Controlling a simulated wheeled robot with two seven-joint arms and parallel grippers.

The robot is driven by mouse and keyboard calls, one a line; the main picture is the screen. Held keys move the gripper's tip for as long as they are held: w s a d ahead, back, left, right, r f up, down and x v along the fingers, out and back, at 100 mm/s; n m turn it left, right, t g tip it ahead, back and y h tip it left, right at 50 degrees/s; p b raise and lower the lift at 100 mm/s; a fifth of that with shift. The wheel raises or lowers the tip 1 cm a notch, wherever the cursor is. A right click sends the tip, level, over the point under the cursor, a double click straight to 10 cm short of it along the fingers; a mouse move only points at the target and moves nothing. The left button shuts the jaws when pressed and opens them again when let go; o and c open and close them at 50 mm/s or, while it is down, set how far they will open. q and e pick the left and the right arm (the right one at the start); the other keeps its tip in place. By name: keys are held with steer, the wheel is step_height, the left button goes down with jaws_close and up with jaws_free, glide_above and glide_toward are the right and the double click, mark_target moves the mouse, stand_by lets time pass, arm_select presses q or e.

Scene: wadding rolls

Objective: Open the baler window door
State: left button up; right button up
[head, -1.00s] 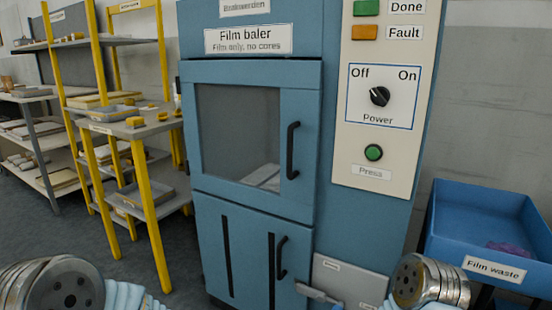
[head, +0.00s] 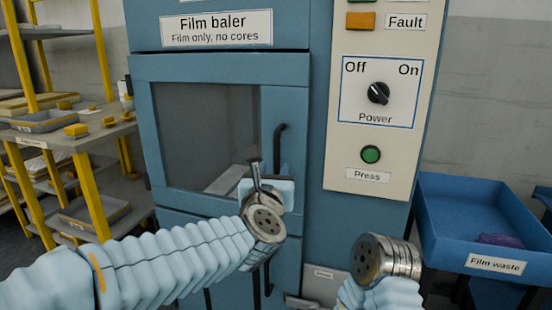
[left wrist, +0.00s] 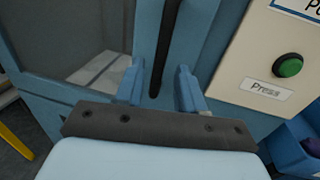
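The baler window door (head: 290,92) is a blue framed door with a dark pane, shut in the front of the film baler. Its black vertical handle (head: 279,138) is on the door's right side. My left gripper (head: 258,165) is in front of the door near the handle and hides the handle's lower part. In the left wrist view my left gripper (left wrist: 158,85) is open, and the handle (left wrist: 168,35) shows between and beyond its two fingers. I cannot tell whether they touch it. My right arm shows at the lower right, but its gripper is out of view.
The control panel (head: 340,165) with a power knob (head: 378,93) and green press button (head: 371,154) is right of the door. A blue film waste bin (head: 450,225) stands at the right. A yellow-posted shelf (head: 60,140) stands at the left.

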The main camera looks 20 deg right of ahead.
mark_target(277, 164)
arm_select(q)
steer(key=p+x, duration=0.1)
steer(key=x, duration=0.4)
steer(key=shift+w+d, duration=0.1)
steer(key=shift+w, duration=0.1)
jaws_close()
